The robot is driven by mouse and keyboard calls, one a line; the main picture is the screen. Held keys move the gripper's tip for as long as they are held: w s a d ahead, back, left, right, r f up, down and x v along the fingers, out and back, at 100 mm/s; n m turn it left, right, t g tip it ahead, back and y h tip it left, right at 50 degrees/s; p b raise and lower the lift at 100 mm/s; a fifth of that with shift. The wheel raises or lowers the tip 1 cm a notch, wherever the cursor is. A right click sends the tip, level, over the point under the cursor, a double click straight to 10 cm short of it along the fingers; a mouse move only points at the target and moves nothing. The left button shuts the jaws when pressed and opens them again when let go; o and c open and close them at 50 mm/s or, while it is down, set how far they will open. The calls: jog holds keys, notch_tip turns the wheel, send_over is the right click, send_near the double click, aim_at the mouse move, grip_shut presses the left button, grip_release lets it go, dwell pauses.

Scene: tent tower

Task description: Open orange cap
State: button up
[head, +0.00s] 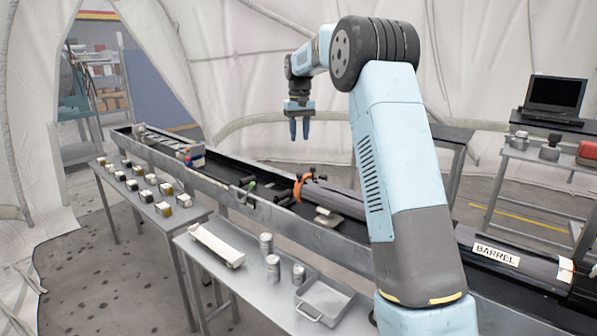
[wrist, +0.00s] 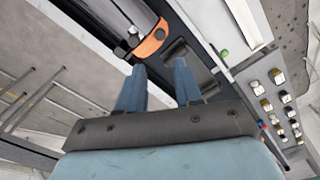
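The orange cap (head: 300,187) is a ring-like piece at the left end of a long dark cylinder (head: 335,197) lying in the long metal trough. A small black knob or latch sits by it. In the wrist view the orange cap (wrist: 149,40) shows just beyond my fingertips, with black fittings at its left. My gripper (head: 299,130) hangs above the far side of the trough, fingers down, apart from the cap. In the wrist view my gripper (wrist: 160,75) has its two blue fingers spread with nothing between them. The cap's far side is hidden.
The metal trough (head: 225,185) runs diagonally across. Small jars (head: 147,197) stand on the left table. A white tray (head: 216,244), cans (head: 273,268) and a metal pan (head: 325,297) are on the front table. A laptop (head: 553,98) stands at right. A "BARREL" label (head: 496,254) marks another cylinder part.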

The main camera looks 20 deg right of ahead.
aim_at(299, 174)
notch_tip(299, 174, down, 14)
jog(key=shift+r, duration=0.2)
dwell(0.4)
grip_shut()
dwell(0.5)
